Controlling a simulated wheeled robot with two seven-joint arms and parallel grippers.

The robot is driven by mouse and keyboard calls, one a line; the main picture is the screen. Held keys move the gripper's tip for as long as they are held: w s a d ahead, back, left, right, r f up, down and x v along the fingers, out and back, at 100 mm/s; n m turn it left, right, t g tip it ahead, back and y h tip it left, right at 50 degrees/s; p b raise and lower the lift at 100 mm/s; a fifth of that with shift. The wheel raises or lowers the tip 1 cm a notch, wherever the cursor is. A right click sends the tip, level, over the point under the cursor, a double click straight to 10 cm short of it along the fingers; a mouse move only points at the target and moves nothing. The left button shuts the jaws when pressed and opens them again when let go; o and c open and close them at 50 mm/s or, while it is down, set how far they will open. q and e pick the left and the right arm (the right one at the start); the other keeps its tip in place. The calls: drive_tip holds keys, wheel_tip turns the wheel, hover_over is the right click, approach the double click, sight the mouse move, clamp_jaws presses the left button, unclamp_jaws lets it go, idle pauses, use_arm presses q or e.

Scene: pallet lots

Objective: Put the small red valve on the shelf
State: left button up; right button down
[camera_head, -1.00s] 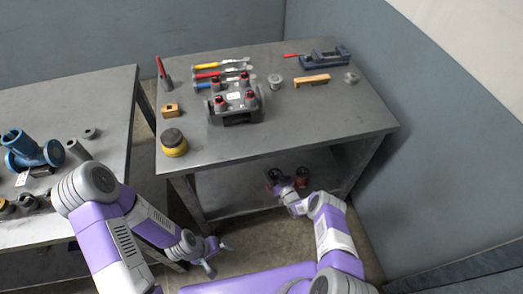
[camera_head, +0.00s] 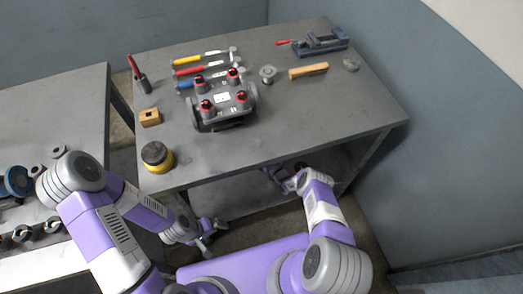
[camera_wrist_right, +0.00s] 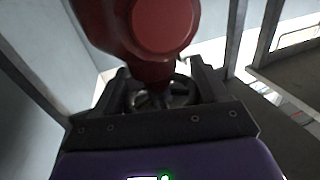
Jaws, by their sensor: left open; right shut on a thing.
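The red valve (camera_wrist_right: 150,30) fills the upper middle of the right wrist view. Its dark handwheel (camera_wrist_right: 165,95) sits between the fingers of my right gripper (camera_wrist_right: 163,88), which is shut on the valve. In the head view my right gripper (camera_head: 280,179) is low under the front edge of the table, by the lower shelf (camera_head: 225,192). The valve is small and partly hidden there, and I cannot tell whether it touches the shelf. My left gripper (camera_head: 212,238) is open and empty, low in front of the table's left leg.
The table (camera_head: 300,125) above the shelf holds a grey block with red-capped fittings (camera_head: 223,105), a yellow-based round part (camera_head: 157,157), several hand tools and a blue vise (camera_head: 320,42). A second table (camera_head: 60,105) with pipe parts stands left. A wall (camera_head: 440,150) closes the right.

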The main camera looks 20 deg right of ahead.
drive_tip(key=shift+w+f+b, duration=0.15)
drive_tip(key=shift+f+b, duration=2.1)
drive_tip(key=shift+f, duration=0.75)
drive_tip(key=shift+r, duration=0.1)
drive_tip(key=shift+c, duration=0.2)
unclamp_jaws()
drive_tip(key=shift+f, duration=0.25)
drive_tip(key=shift+r, duration=0.1)
